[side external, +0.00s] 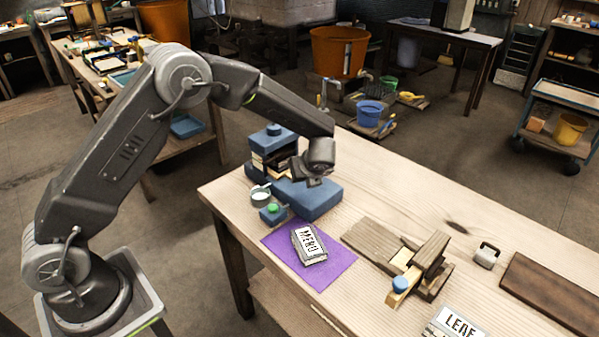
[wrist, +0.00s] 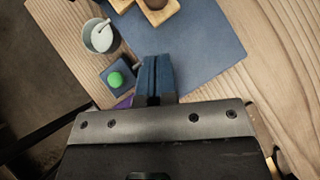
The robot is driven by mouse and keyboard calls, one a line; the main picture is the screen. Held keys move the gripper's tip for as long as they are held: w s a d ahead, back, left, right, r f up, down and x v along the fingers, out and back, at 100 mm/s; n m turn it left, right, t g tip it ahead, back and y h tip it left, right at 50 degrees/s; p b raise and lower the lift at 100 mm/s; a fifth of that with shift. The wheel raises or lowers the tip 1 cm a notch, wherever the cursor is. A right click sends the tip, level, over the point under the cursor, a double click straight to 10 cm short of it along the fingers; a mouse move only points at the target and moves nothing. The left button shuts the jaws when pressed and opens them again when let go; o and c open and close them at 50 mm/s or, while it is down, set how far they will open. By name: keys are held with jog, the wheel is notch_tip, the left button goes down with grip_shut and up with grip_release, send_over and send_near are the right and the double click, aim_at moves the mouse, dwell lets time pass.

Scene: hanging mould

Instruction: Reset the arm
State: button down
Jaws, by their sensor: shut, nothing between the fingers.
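My gripper (side external: 311,181) is above the wooden workbench (side external: 398,205), over the blue block or pad (side external: 318,196) near the bench's far left part. In the wrist view its blue fingertips (wrist: 156,78) are shut together with nothing between them. The fingers stand over the edge of the flat blue surface (wrist: 190,50). A small cup (side external: 261,196) with a white stick and a blue block with a green knob (side external: 272,212) are beside it; the cup (wrist: 101,36) and green knob (wrist: 115,79) also show in the wrist view.
A stacked blue mould (side external: 273,140) stands close behind my gripper. A plate lettered "MENU" (side external: 309,244) lies on a purple mat (side external: 285,258). A wooden jig (side external: 405,262), a small weight (side external: 486,255), a dark board (side external: 550,292) and another lettered plate (side external: 455,323) lie to the right.

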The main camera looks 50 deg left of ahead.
jog(key=s+d+r+n+h, duration=0.3)
jog(key=s+r+n, duration=0.8)
jog(key=s+r, duration=0.6)
jog(key=s+d+r+n+t+h, duration=0.1)
jog(key=s+n+h, duration=0.1)
jog(key=s+n, duration=0.4)
jog(key=s+d+r+n+h, duration=0.1)
jog(key=s+r+n+h, duration=0.1)
jog(key=s+n, duration=0.4)
jog(key=s, duration=0.3)
jog(key=shift+s+r+t, duration=0.15)
jog(key=shift+r+t, duration=0.15)
jog(key=shift+t, duration=0.1)
jog(key=shift+a, duration=0.1)
